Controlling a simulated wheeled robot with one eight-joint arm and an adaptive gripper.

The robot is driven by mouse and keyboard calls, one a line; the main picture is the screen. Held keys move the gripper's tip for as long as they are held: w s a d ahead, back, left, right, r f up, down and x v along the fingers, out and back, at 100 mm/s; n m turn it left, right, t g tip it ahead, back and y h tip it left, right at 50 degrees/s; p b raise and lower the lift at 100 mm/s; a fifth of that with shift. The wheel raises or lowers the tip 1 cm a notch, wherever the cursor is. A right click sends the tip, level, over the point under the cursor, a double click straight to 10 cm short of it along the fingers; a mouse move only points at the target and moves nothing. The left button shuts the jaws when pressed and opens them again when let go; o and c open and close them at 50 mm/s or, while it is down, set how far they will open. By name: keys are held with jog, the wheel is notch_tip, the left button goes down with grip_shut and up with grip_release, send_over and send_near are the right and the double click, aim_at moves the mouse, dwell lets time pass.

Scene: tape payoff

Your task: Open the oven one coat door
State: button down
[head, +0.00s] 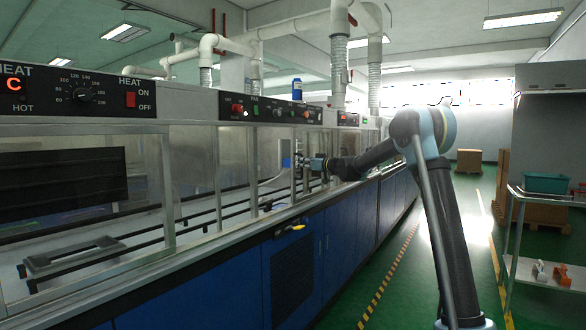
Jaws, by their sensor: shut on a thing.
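The oven one coat door appears to be a glazed, metal-framed panel (283,178) in the long machine's front, below a dark control strip. My gripper (301,163) is at the frame of this panel, at the far end of my outstretched arm. It is shut on a part at the door's edge, which looks like its handle. The fingers and the part between them are small and partly hidden. I cannot tell whether the door stands slightly ajar.
The long machine has blue lower cabinets (290,265) and a heat control panel (75,90) at the near left. A green floor aisle (400,270) with yellow-black striping runs alongside. A metal shelf cart (545,270) with a teal bin (548,182) stands at the right.

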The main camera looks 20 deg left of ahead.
jog(key=w+d, duration=0.2)
jog(key=w, duration=0.4)
jog(key=c, duration=1.7)
grip_release()
jog(key=shift+o, duration=0.2)
jog(key=v, duration=1.2)
